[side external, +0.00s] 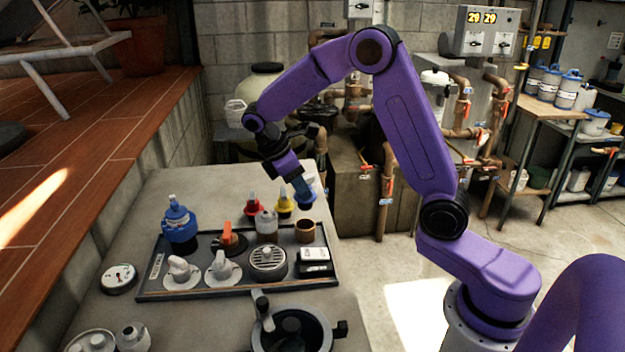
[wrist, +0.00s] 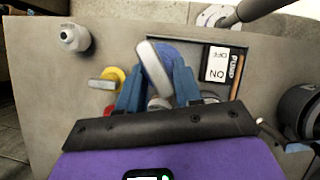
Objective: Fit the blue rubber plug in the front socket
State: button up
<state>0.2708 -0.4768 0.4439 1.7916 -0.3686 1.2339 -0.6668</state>
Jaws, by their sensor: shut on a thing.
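The blue rubber plug (wrist: 171,55) is a blue disc with a pale grey grip bar. In the wrist view the bar stands between the two blue fingers of my gripper (wrist: 157,88), shut on it. In the side view my gripper (side external: 301,188) points down over the far right of the bench, with the blue plug (side external: 309,201) at its tip, partly hidden. I cannot tell whether the plug touches the bench. A yellow plug (side external: 284,205) and a red plug (side external: 252,206) stand to its left. I cannot identify the front socket for certain; an open brown ring (side external: 305,231) sits on the tray.
The dark tray (side external: 150,291) carries grey-handled valves, an orange knob (side external: 229,234), a round grille (side external: 267,261) and a pump switch box (side external: 315,260). A dark strainer pot (side external: 291,330) is at the bench front.

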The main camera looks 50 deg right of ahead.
aim_at(298, 197)
jog(key=shift+f, duration=1.95)
jog(key=shift+f, duration=0.35)
jog(key=shift+f, duration=1.4)
jog(key=shift+f, duration=0.2)
dwell(0.4)
jog(key=o, duration=1.3)
jog(key=shift+r, duration=2.5)
